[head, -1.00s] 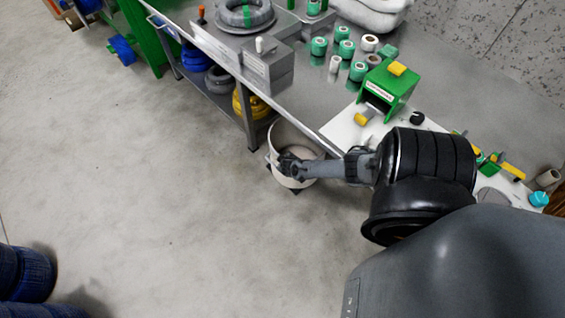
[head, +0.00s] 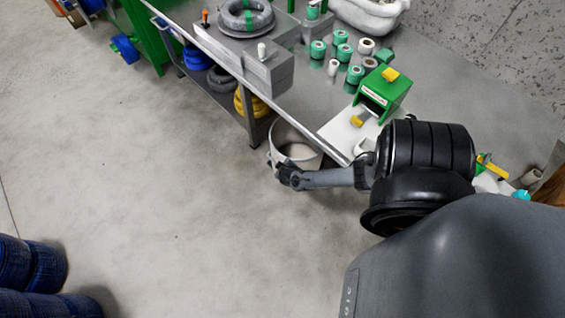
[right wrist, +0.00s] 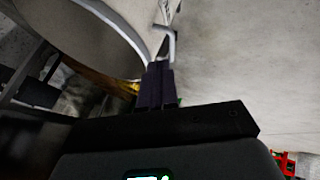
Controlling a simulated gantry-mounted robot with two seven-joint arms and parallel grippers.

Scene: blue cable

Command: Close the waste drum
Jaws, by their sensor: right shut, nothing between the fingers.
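The waste drum (head: 312,153) is a pale grey round drum on the floor beside the workbench. A pale surface shows inside its rim; I cannot tell whether that is a lid. My right gripper (head: 284,173) is at the drum's near left side, by the rim. In the right wrist view the drum (right wrist: 85,32) fills the upper left with a curved metal rim. A bent metal lever (right wrist: 171,42) stands out just beyond the fingertips of my right gripper (right wrist: 160,67). The fingers are together and empty; whether they touch the lever is unclear. My left gripper is out of view.
The workbench (head: 300,95) runs along the drum's far side, with its edge and a leg close by. A green dispenser (head: 385,92) and several tape rolls lie on it. The floor left of the drum is clear.

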